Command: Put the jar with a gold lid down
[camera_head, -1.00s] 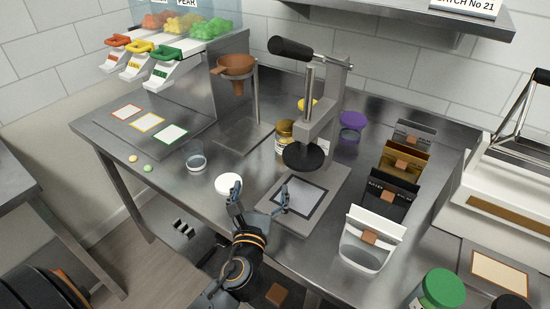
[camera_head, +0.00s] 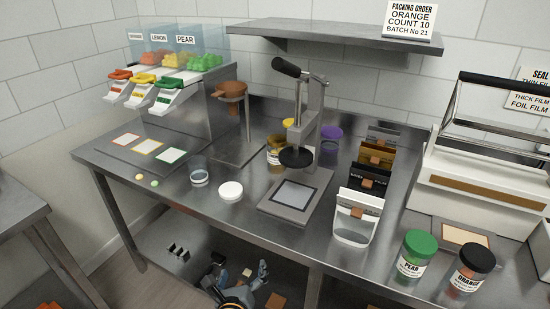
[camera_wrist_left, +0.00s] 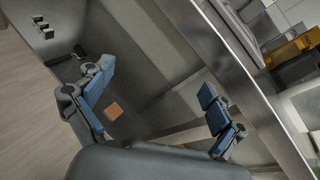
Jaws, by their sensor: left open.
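My left gripper (camera_head: 241,270) is open and empty, low in front of the table's front edge and well apart from the jar. In the left wrist view its two blue-padded fingers (camera_wrist_left: 155,90) are spread wide with nothing between them. My right gripper is not in view.
A white round lid (camera_head: 231,190) and a clear cup (camera_head: 199,173) sit near the table's front edge. Pouches on stands (camera_head: 356,217), a green-lidded jar (camera_head: 416,254) and a black-lidded jar (camera_head: 471,268) occupy the right. A lower shelf (camera_head: 190,235) lies beneath.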

